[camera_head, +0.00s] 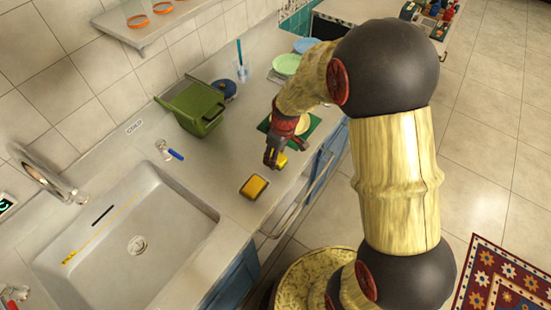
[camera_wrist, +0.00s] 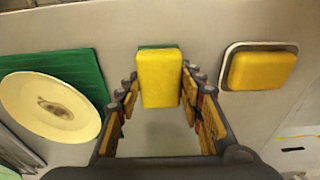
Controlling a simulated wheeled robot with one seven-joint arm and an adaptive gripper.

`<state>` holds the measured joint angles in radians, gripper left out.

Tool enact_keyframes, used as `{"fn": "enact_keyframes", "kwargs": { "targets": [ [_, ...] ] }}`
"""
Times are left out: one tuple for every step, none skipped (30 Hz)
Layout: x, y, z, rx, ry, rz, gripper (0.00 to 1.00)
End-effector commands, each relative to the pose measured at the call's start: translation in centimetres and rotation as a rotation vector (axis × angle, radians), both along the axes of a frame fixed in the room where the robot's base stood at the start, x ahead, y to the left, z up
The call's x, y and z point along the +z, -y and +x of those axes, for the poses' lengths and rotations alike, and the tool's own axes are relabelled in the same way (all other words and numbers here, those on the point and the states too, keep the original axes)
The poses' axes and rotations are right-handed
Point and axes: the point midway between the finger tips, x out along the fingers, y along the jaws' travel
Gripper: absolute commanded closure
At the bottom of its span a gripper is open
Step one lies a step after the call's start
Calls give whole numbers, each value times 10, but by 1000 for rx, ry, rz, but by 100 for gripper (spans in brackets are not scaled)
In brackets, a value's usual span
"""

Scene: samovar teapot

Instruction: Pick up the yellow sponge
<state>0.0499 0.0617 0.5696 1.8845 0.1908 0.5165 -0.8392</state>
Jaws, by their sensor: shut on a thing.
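The yellow sponge (camera_wrist: 158,80), a block with a green layer at its far edge, is between my gripper's fingertips in the wrist view. My gripper (camera_head: 275,161) is shut on it, with the fingers on its left and right sides. In the head view a small part of the sponge (camera_head: 282,160) shows beside the fingers; the rest is hidden by them. It is over the counter near the front edge; I cannot tell whether it touches the counter.
A second yellow block (camera_wrist: 262,71) lies in a shallow dish to the right in the wrist view. A green board (camera_wrist: 84,68) with a cream plate (camera_wrist: 30,112) is to the left. A green bin (camera_head: 196,106) stands at the back, and the sink (camera_head: 190,207) lies left.

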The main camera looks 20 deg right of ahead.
Motion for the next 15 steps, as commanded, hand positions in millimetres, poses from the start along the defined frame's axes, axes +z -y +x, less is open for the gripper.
{"fn": "enact_keyframes", "kwargs": {
  "targets": [
    [0,0,0,0,0,0,77],
    [0,0,0,0,0,0,78],
    [0,0,0,0,0,0,80],
    [0,0,0,0,0,0,80],
    [0,0,0,0,0,0,80],
    [0,0,0,0,0,0,80],
    [0,0,0,0,0,0,80],
    [0,0,0,0,0,0,80],
    [0,0,0,0,0,0,80],
    [1,0,0,0,0,0,80],
    [1,0,0,0,0,0,80],
    [3,0,0,0,1,1,80],
    [4,0,0,0,1,0,80],
    [6,0,0,0,1,0,80],
    [10,0,1,0,2,0,80]
  ]
}}
